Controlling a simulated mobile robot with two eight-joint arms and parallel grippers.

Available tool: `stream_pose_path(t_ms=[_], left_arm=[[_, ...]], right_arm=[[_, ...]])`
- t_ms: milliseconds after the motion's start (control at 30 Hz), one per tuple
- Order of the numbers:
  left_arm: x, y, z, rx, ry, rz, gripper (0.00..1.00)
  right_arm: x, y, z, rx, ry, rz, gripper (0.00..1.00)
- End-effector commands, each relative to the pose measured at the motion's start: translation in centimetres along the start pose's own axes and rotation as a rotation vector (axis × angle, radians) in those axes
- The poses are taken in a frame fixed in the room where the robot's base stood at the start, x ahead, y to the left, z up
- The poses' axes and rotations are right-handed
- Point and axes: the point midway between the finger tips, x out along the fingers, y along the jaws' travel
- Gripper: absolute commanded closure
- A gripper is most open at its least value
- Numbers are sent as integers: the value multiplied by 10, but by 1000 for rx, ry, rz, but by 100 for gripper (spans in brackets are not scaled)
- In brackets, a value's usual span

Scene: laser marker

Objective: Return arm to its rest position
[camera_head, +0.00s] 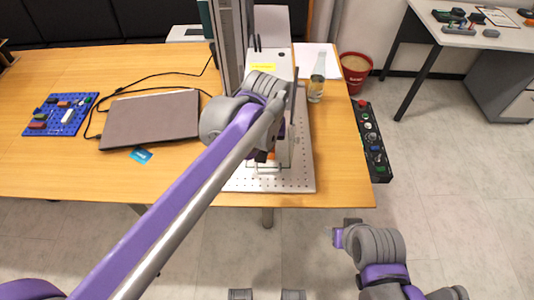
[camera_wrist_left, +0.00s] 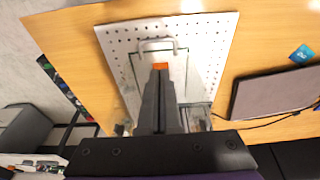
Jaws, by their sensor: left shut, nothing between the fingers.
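My left arm reaches from the lower left of the head view to the laser marker (camera_head: 231,40) at the table's back edge. My left gripper (camera_wrist_left: 160,78) is shut and empty, over the perforated metal plate (camera_wrist_left: 112,40); in the head view the arm partly hides it. A small orange piece (camera_wrist_left: 160,66) shows at the fingertips; I cannot tell whether it is touching them. A metal wire handle (camera_wrist_left: 158,42) lies just beyond.
On the wooden table (camera_head: 340,185) are a closed laptop (camera_head: 150,118), a blue brick board (camera_head: 62,114), a blue card (camera_head: 141,156) and a glass bottle (camera_head: 317,80). A black button panel (camera_head: 371,140) is at the right edge. A red bin (camera_head: 355,72) stands behind it.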

Motion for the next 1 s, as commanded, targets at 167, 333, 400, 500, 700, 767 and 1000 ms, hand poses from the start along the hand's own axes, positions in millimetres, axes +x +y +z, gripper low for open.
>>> stream_pose_path(t_ms=[167, 333, 400, 500, 700, 767, 1000], left_arm=[[-25, 0, 0, 0, 0, 0, 100], [-32, 0, 0, 0, 0, 0, 100], [-32, 0, 0, 0, 1, 0, 100], [-32, -1, 0, -1, 1, 0, 100], [-34, -36, 20, -6, 32, 11, 100], [-33, -56, 34, -9, 54, 16, 100], [-15, -133, 113, -8, 175, 21, 100]], right_arm=[[-2, 0, -2, 0, 1, 0, 44], [-3, 0, -2, 0, 1, 0, 44], [-3, 0, -2, 0, 1, 0, 44], [-3, 0, -2, 0, 1, 0, 44], [-10, 0, -8, 0, 5, 0, 44], [-15, 0, -11, 0, 7, 0, 44], [-34, 0, -26, 0, 18, 0, 44]])
